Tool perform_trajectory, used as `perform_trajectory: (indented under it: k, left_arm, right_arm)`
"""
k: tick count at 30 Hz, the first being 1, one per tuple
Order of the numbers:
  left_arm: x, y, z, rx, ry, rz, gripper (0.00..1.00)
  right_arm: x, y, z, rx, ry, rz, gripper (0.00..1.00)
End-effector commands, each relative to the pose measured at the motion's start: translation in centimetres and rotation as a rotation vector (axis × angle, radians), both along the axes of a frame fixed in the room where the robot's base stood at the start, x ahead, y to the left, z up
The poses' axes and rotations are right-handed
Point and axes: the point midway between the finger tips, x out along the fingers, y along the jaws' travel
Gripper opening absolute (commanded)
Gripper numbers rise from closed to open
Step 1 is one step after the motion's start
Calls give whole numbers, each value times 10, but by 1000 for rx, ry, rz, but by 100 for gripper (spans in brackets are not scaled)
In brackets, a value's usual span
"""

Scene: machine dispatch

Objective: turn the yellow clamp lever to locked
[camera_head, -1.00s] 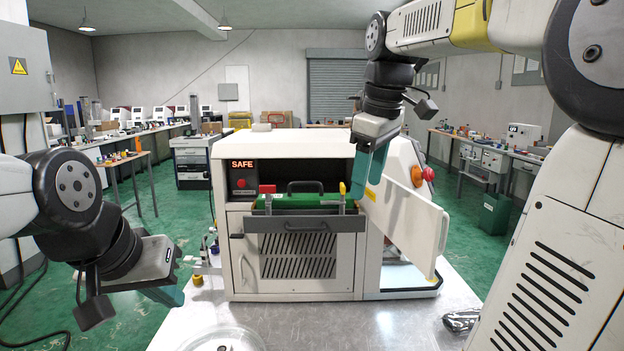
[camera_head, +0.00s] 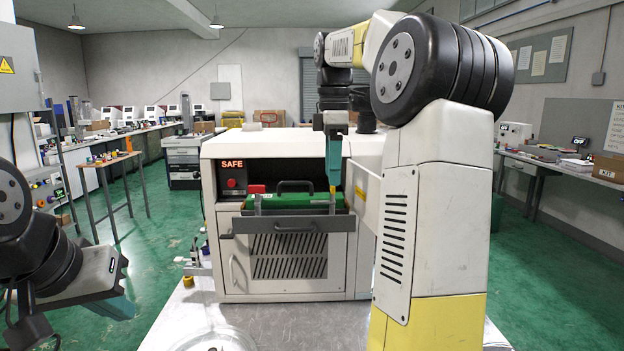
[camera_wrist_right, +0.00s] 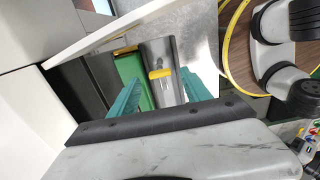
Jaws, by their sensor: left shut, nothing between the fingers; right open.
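The yellow clamp lever (camera_head: 332,191) stands at the right end of the green fixture (camera_head: 306,198) in the machine's front opening. In the right wrist view the lever (camera_wrist_right: 160,73) shows as a short yellow bar on a grey rail. My right gripper (camera_head: 333,180) points down just above the lever, its teal fingers open. In the right wrist view the fingers (camera_wrist_right: 160,92) stand on either side of the lever with gaps; I cannot tell whether either touches it. My left gripper (camera_head: 122,308) is shut and empty at the lower left, away from the machine.
The white machine (camera_head: 285,145) shows a lit SAFE sign (camera_head: 232,164) above a red button (camera_head: 231,183). A black handle (camera_head: 296,185) rises from the fixture. In the wrist view, a pale door edge (camera_wrist_right: 130,30) lies close by. A round dish (camera_head: 215,340) sits at the table front.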

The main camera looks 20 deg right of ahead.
Motion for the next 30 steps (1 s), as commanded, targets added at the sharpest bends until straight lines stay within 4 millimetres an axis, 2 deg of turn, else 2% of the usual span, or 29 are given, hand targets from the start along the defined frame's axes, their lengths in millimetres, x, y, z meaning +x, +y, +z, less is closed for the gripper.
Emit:
perform_trajectory:
  k: [3,6,15,17,24,30]
  left_arm:
    - [0,0,0,0,0,0,0]
    - [0,0,0,0,0,0,0]
    - [0,0,0,0,0,0,0]
    - [0,0,0,0,0,0,0]
    - [0,0,0,0,0,0,0]
    - [0,0,0,0,0,0,0]
  right_arm:
    - [0,0,-15,0,2,-1,56]
    - [0,0,-22,0,1,-1,56]
    - [0,0,-24,0,-1,-1,56]
    - [0,0,-24,0,-1,-1,47]
    - [0,0,-24,0,-1,-1,0]
    - [0,0,-24,0,-1,-9,0]
